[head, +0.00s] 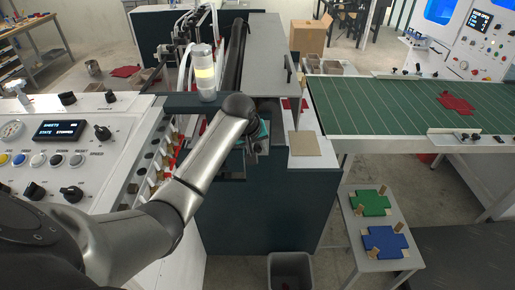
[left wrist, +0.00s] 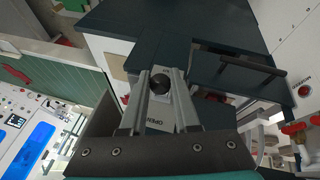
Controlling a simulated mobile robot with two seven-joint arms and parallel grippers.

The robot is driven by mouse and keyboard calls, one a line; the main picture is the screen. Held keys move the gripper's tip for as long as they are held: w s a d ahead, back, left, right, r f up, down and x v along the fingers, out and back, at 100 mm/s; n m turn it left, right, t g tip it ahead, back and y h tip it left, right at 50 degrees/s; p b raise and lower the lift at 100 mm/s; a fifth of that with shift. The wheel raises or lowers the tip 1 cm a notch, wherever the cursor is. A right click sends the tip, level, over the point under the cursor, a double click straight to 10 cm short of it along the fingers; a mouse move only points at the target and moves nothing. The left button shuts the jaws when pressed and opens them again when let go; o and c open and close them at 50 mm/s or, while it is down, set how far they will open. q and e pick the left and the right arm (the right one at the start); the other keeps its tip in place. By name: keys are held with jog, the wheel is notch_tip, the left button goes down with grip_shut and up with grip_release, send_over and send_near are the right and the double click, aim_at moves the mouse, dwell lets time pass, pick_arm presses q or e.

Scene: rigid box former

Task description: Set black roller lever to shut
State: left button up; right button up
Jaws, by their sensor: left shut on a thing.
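The lever shows in the left wrist view as a round black knob (left wrist: 160,84) on a pale mount, with a label plate partly visible below it. My left gripper (left wrist: 160,92) has one finger on each side of the knob and is shut on it. In the head view my left gripper (head: 254,146) is at the front of the dark machine, mostly hidden behind my own wrist. The lever is hidden there, so its setting cannot be told. My right gripper is in neither view.
A white control panel (head: 40,172) is at the left. A green conveyor (head: 385,106) runs off to the right. A small table (head: 362,208) holds a green and a blue cross-shaped blank. A grey bin (head: 291,272) stands on the floor in front of the dark machine (head: 265,215).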

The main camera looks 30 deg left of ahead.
pick_arm(q)
grip_shut()
dwell(0.8)
